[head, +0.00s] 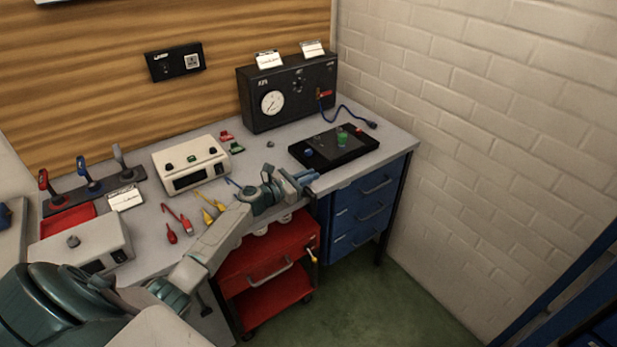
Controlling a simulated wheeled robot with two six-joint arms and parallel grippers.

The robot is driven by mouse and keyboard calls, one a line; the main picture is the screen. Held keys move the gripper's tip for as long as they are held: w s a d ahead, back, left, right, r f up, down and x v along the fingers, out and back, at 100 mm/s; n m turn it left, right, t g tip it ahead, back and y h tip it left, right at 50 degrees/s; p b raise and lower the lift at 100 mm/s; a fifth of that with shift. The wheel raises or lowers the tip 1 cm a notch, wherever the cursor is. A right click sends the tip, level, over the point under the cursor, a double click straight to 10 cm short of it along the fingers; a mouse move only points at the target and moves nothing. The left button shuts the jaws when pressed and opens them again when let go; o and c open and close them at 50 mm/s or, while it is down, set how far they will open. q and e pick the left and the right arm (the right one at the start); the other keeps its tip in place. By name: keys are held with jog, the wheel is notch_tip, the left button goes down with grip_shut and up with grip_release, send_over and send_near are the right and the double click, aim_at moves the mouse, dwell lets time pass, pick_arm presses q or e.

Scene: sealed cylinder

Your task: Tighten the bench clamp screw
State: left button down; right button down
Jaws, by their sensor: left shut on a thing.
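My left arm comes in from the lower left and reaches over the bench (258,157). My left gripper (303,181) is at the bench's front edge, just left of the blue drawers and in front of the black plate. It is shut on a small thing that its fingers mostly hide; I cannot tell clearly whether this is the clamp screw. A dark, thin, upright part (204,302) shows below the front edge beside my forearm; I cannot tell whether it belongs to a clamp. My right gripper is not in view.
A black gauge box (309,94) and a cream meter (190,165) stand further back. Blue drawers (343,217) and a red cart (262,252) are below. Red and yellow tools lie left.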

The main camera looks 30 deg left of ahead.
pick_arm(q)
jog(key=c, duration=1.5)
grip_release()
jog(key=shift+r, duration=0.25)
jog(key=shift+o, duration=0.3)
jog(key=shift+f, duration=0.1)
jog(key=shift+f, duration=0.1)
jog(key=shift+s+a+f, duration=0.1)
jog(key=shift+s+a, duration=0.05)
jog(key=shift+s, duration=0.15)
jog(key=b+v, duration=0.4)
jog(key=v, duration=0.4)
jog(key=shift+s+a, duration=0.15)
jog(key=shift+s, duration=0.1)
jog(key=shift+b+v, duration=0.4)
jog(key=shift+v, duration=0.35)
jog(key=shift+r, duration=0.2)
